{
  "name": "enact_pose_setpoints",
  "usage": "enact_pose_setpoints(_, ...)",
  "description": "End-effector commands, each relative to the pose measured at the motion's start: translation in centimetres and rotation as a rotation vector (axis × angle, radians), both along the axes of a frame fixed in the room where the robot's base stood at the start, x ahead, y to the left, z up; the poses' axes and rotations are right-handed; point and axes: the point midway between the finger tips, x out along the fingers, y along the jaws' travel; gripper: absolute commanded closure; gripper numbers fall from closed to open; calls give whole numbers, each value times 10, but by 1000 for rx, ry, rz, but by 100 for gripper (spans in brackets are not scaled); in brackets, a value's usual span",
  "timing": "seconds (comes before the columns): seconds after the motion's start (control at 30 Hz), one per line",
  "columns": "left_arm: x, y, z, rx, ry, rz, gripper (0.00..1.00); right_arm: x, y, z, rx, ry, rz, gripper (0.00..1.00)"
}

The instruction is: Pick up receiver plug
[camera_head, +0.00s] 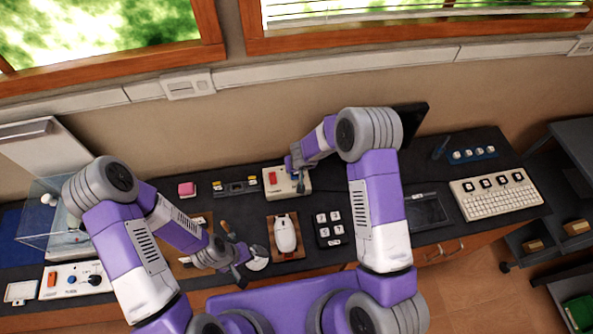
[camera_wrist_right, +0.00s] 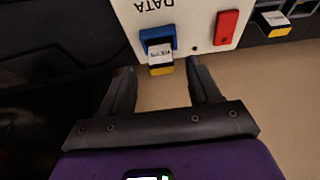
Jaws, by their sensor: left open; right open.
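In the right wrist view a small plug (camera_wrist_right: 160,54) with a white label and a yellow end sits in a blue socket on a cream box marked DATA (camera_wrist_right: 190,10). Its label is too small to read surely, so I cannot confirm it is the receiver plug. My right gripper (camera_wrist_right: 162,72) is open, its fingertips on either side of the plug's yellow end, with no visible contact. In the head view this gripper (camera_head: 299,178) is over the cream box (camera_head: 272,190), and the plug cannot be made out. My left gripper (camera_head: 250,266) is open near the counter's front edge.
A second yellow-ended plug (camera_wrist_right: 272,22) is in a dark unit beside the box. A white mouse-shaped object (camera_head: 285,234) on a brown board, a key block (camera_head: 330,228) and a keyboard (camera_head: 496,195) stand on the dark counter.

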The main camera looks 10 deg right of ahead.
Motion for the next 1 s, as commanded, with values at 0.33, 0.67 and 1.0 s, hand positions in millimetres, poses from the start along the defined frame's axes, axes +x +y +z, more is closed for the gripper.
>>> enact_pose_setpoints(0.33,0,0,-10,0,-1,0,0,14,2,-33,-1,1,-1,38)
enact_pose_setpoints(0.67,0,0,-10,0,-1,0,0,14,2,-32,0,1,-1,63)
enact_pose_setpoints(1.0,0,0,-10,0,-1,0,0,14,2,-32,0,1,-1,94)
